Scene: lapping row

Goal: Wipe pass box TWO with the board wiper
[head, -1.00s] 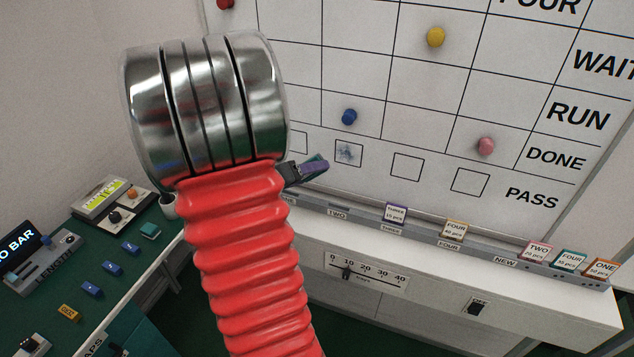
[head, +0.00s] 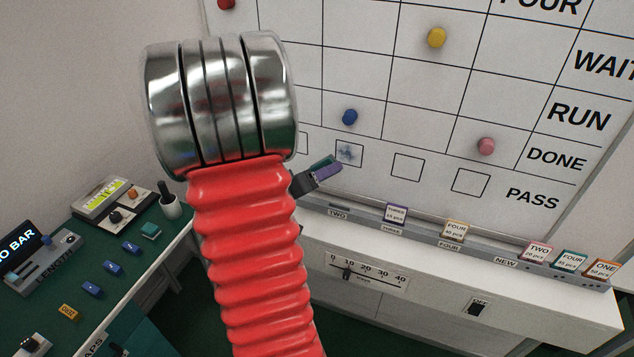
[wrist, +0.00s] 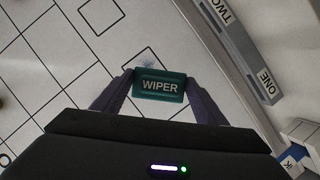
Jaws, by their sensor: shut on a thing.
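The whiteboard (head: 440,110) carries a PASS row of outlined boxes. The second visible box from the left, taken as pass box TWO (head: 340,162), has a blue-grey smudge (head: 349,153). My gripper (head: 328,171) is just below and left of that box in the head view. It is shut on the teal board wiper (wrist: 160,86), labelled WIPER, held between both fingers in the wrist view. Only a teal sliver of the wiper shows in the head view. In the wrist view the smudge (wrist: 147,63) lies just beyond the wiper's far edge. I cannot tell whether the wiper touches the board.
A blue magnet (head: 349,117) sits just above the box, and a pink one (head: 486,146) is further right. A ledge (head: 370,219) with tags runs below the board. A green desk (head: 130,245) with devices stands left. My red arm hides part of the board.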

